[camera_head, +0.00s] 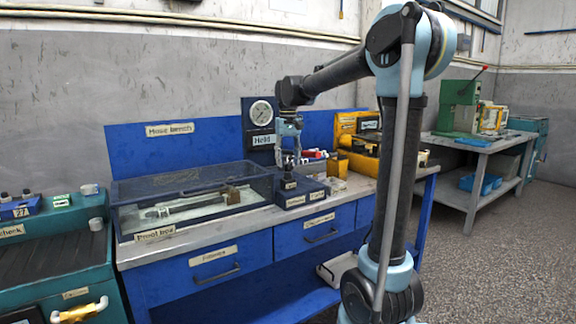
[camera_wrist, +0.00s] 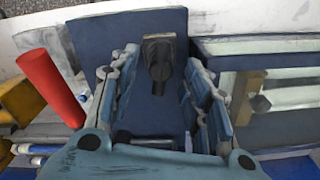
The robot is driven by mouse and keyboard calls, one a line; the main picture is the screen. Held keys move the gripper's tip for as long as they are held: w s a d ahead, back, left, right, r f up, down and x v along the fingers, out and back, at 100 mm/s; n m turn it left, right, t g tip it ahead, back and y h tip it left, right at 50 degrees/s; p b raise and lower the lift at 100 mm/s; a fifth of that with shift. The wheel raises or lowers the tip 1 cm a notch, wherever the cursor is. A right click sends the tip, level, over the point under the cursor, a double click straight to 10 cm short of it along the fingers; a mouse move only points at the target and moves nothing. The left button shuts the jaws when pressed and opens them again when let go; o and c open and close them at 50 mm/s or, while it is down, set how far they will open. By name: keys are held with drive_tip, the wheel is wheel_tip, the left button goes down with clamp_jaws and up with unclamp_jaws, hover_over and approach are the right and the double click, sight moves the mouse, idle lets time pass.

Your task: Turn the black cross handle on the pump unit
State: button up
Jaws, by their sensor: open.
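The pump unit (camera_head: 302,192) is a dark blue block with pale labels on the bench, in front of a gauge panel. My gripper (camera_head: 289,160) is above it, pointing down. In the wrist view my gripper (camera_wrist: 158,88) is open, one finger on each side of a dark knob-like part (camera_wrist: 158,58), which seems to be the black handle. That part stands over a blue surface (camera_wrist: 150,25) between the fingers. I cannot make out its cross shape or whether a finger touches it.
A clear-lidded tank (camera_head: 190,205) stands close on the left of the pump unit. A pressure gauge (camera_head: 261,113) is behind it. Yellow boxes (camera_head: 355,130) stand to the right. A red cylinder (camera_wrist: 50,88) is beside my gripper in the wrist view.

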wheel_tip(320, 180, up, 10)
idle(0.4)
drive_tip(key=shift+r, duration=0.1)
drive_tip(key=shift+c, duration=0.4)
